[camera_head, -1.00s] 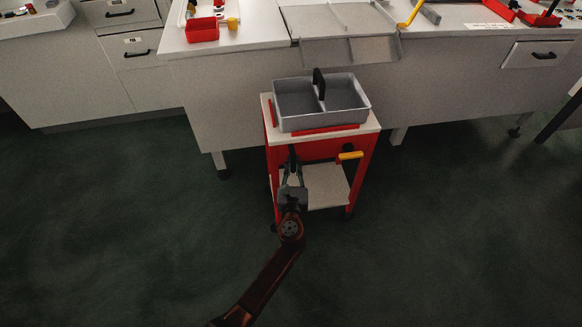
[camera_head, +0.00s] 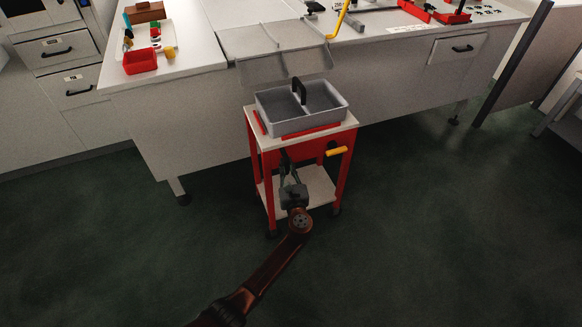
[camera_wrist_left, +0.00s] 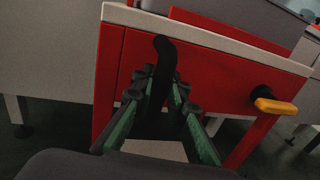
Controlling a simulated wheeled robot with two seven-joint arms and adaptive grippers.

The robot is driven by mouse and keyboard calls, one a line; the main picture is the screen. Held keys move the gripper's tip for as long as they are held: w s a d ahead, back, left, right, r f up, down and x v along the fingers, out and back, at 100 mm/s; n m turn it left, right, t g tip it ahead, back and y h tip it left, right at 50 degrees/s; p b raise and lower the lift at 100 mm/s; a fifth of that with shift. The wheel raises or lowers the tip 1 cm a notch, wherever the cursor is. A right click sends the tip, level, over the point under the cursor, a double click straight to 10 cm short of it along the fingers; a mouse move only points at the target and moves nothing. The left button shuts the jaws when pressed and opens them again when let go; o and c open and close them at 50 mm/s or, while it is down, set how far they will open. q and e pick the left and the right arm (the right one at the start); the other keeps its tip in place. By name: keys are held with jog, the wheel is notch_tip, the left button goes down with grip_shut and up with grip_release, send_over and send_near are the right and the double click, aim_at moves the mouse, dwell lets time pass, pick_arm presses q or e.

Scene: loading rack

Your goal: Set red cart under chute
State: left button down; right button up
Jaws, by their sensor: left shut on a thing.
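My left gripper (camera_head: 289,172) is at the cart's near face. In the left wrist view its fingers (camera_wrist_left: 163,98) are closed around a black upright handle (camera_wrist_left: 165,58) on the red panel. My right gripper is not in view.
A yellow-ended lever (camera_head: 337,151) sticks out from the cart's near face, right of my gripper. A bench leg (camera_head: 179,190) stands left of the cart. Dark green floor (camera_head: 440,240) is clear around it. A red bin (camera_head: 140,62) sits on the bench.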

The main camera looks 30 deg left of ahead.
pick_arm(q)
jog(key=shift+w+d, duration=0.15)
jog(key=shift+d, duration=0.1)
jog(key=c, duration=1.9)
grip_release()
jog(key=shift+w, duration=0.1)
jog(key=shift+s+f, duration=0.1)
jog(key=shift+s, duration=0.15)
jog(key=v, duration=1.1)
jog(key=shift+s+d, duration=0.25)
